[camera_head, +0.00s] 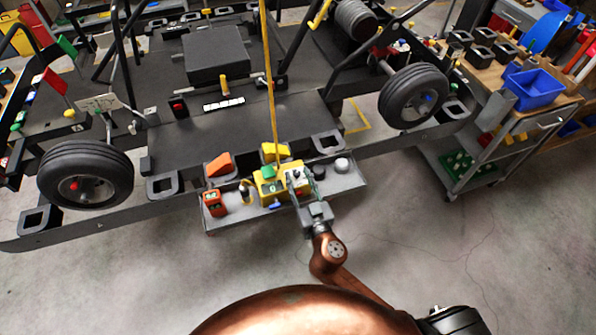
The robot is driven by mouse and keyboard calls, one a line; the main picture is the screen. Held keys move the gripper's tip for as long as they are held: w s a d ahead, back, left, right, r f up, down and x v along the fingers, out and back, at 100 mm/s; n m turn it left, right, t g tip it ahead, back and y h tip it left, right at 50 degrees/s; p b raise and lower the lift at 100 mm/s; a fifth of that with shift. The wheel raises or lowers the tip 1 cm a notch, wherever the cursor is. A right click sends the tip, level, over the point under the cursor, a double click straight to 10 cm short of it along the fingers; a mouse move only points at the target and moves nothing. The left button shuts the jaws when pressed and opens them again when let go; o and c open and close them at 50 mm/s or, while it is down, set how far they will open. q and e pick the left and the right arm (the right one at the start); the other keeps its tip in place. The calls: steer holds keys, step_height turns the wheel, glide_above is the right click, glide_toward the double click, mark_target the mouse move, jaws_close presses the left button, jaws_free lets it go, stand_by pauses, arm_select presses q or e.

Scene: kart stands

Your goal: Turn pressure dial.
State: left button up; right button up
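My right gripper (297,176) reaches up from the bottom right to the grey tray (345,180) on the front of the kart stand. Its fingertips are at the right side of a yellow box (266,187) with a green top part and a small round face. Whether they touch it is too small to tell, and so is whether the fingers are open or shut. The box may carry the pressure dial, but I cannot make the dial out for sure. A round grey knob (342,164) sits at the tray's right end. My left gripper is not in view.
A yellow hose (268,70) rises from the yellow box. An orange-red box (214,203) and an orange wedge (219,164) are at the tray's left. Wheels (86,176) and (413,92) flank the stand. A cart with a blue bin (534,88) stands right. The floor in front is clear.

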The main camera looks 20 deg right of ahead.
steer(key=shift+w+a, duration=0.1)
steer(key=shift+w, duration=1.05)
steer(key=c, duration=0.9)
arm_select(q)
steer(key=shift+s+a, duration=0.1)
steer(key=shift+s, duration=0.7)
arm_select(e)
jaws_close()
